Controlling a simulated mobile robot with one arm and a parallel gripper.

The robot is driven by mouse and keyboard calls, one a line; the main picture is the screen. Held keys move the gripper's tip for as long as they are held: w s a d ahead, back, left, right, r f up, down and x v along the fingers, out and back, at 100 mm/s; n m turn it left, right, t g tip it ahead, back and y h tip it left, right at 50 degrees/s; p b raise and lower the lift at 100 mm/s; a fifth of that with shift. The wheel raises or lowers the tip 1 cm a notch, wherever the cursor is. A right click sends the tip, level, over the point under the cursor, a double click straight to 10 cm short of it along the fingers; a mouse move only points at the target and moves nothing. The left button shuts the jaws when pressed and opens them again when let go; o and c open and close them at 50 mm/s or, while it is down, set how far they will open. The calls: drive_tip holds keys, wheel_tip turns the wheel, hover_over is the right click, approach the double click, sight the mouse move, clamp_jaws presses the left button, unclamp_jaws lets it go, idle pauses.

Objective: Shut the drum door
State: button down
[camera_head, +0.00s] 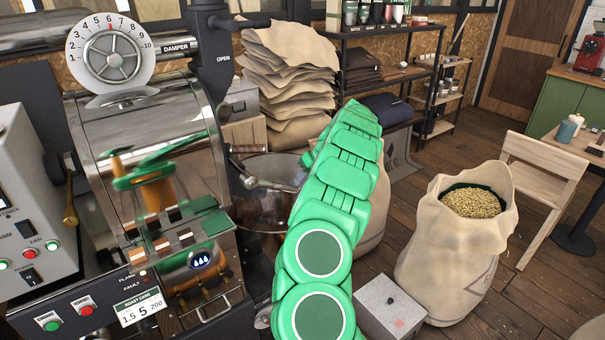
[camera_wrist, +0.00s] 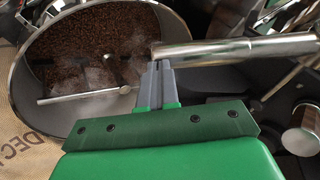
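The roaster's shiny metal drum housing (camera_head: 150,130) fills the left of the head view. A metal lever with a rounded end (camera_head: 262,183) sticks out at its right side, above the cooling tray. In the wrist view a thick metal bar (camera_wrist: 240,50) comes in from the right. My gripper (camera_wrist: 160,70) has its two grey fingers close together, apparently shut, with the tips at the bar's left end. I cannot tell whether they touch it. In the head view my green arm hides the gripper. The drum door itself is not clearly seen, so I cannot tell its position.
The round cooling tray (camera_wrist: 22,85) holds dark beans (camera_wrist: 95,40) and a stirring arm, with a steamy haze. Sacks (camera_head: 285,75) are stacked behind it. An open sack of pale beans (camera_head: 455,245) and a grey box (camera_head: 388,308) stand right of my arm.

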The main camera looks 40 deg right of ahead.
drive_tip(key=a+f+m+y, duration=0.1)
drive_tip(key=a+f+y, duration=0.4)
drive_tip(key=a+f, duration=0.7)
drive_tip(key=shift+a+f+t, duration=0.3)
drive_tip(key=shift+a+f, duration=0.05)
drive_tip(key=shift+a, duration=0.7)
idle(0.7)
idle(0.4)
